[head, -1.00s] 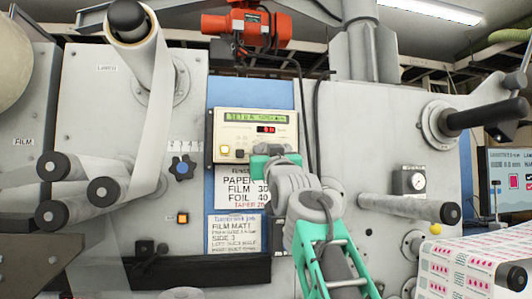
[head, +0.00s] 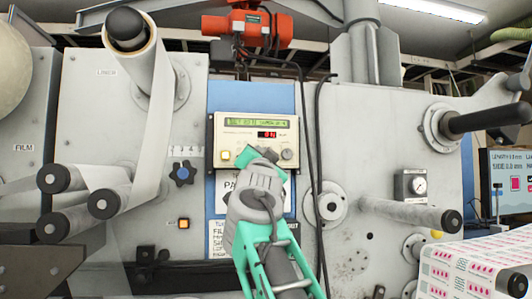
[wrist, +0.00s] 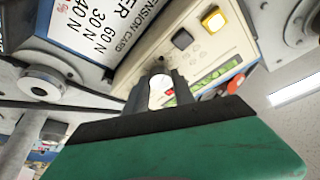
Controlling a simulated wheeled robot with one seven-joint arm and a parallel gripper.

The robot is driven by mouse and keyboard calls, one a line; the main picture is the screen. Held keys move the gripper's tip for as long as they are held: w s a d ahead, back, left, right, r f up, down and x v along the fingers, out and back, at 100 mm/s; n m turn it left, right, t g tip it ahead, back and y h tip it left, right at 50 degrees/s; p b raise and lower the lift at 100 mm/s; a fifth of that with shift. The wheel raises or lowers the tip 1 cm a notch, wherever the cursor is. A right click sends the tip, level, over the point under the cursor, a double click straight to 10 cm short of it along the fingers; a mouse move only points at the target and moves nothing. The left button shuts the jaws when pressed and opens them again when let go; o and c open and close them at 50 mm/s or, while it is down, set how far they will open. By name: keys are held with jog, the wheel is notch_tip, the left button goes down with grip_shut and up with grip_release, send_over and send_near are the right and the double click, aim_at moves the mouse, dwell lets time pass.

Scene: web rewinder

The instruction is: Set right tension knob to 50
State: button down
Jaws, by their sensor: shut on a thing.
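The cream control panel (head: 222,128) has a green text display (head: 254,122), a small red readout (head: 267,134) and a yellow button (head: 226,155). The readout digits are too small to read surely. My gripper (head: 264,153) is at the panel's lower edge, its fingers shut on a small knob that they mostly hide. A round grey knob (head: 288,154) shows just right of the fingers. In the wrist view, my gripper (wrist: 160,75) reaches to the panel face, near a dark button (wrist: 182,38) and the yellow button (wrist: 214,19). Which knob is held is not clear.
A tension card (wrist: 92,30) hangs below the panel, partly hidden by my arm. A dark blue star knob (head: 182,172) is left of the panel. A hanging black cable (head: 318,150) and a gauge (head: 417,185) are to the right. Rollers (head: 410,213) stick out on both sides.

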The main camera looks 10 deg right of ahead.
jog(key=shift+a+r+m+g+h+p, duration=0.1)
jog(key=shift+m+g+h+p, duration=0.45)
jog(key=shift+m, duration=1.15)
jog(key=shift+a+r+m+g+h+p, duration=0.1)
jog(key=shift+m+g+h+p, duration=0.4)
jog(key=shift+m, duration=1.2)
jog(key=shift+m+g, duration=0.25)
jog(key=shift+m, duration=0.05)
jog(key=shift+w+f, duration=0.1)
jog(key=shift+f, duration=0.15)
jog(key=c, duration=1.1)
grip_release()
jog(key=shift+r, duration=0.15)
jog(key=shift+o, duration=0.2)
jog(key=b+v, duration=0.4)
jog(key=v, duration=0.4)
